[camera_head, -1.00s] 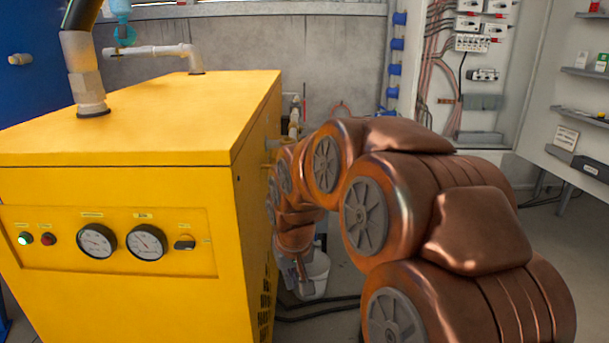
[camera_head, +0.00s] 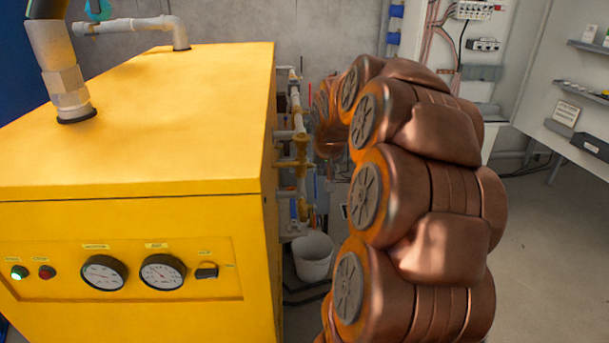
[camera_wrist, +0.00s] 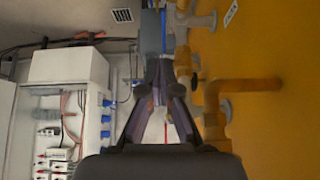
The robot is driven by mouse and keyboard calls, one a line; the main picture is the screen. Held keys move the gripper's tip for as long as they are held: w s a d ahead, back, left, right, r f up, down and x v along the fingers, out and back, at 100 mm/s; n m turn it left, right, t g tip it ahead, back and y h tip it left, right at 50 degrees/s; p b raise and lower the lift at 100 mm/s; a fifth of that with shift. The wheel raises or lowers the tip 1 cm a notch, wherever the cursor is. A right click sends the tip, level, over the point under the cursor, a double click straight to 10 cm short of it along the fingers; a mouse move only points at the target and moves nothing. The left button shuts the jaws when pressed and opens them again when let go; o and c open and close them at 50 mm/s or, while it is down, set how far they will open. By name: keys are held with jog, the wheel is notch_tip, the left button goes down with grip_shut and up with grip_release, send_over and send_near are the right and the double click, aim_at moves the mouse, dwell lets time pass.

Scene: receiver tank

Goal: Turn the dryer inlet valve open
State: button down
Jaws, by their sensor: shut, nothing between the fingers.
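The yellow dryer cabinet (camera_head: 140,130) fills the left of the head view, and its yellow side shows at the right of the wrist view (camera_wrist: 285,125). Pipework (camera_head: 299,150) with yellow and white fittings runs along its right side. A blue-green handle (camera_head: 98,9) shows at the top left by a grey pipe. I cannot tell which part is the inlet valve. In the wrist view my gripper (camera_wrist: 160,72) is shut and empty, pointing along the cabinet side, left of the yellow pipe (camera_wrist: 212,100). In the head view my arm hides the gripper.
A white bucket (camera_head: 313,258) stands on the floor below the pipework, with dark hoses near it. An open electrical cabinet (camera_head: 470,60) and a shelved panel (camera_head: 575,90) stand at the back right. The floor at the right is clear.

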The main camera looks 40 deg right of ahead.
send_near(316, 189)
jog(key=x, duration=0.5)
jog(key=shift+d+f+b, duration=0.1)
jog(key=shift+b, duration=0.2)
jog(key=shift+w+d+f, duration=0.45)
jog(key=shift+f, duration=0.1)
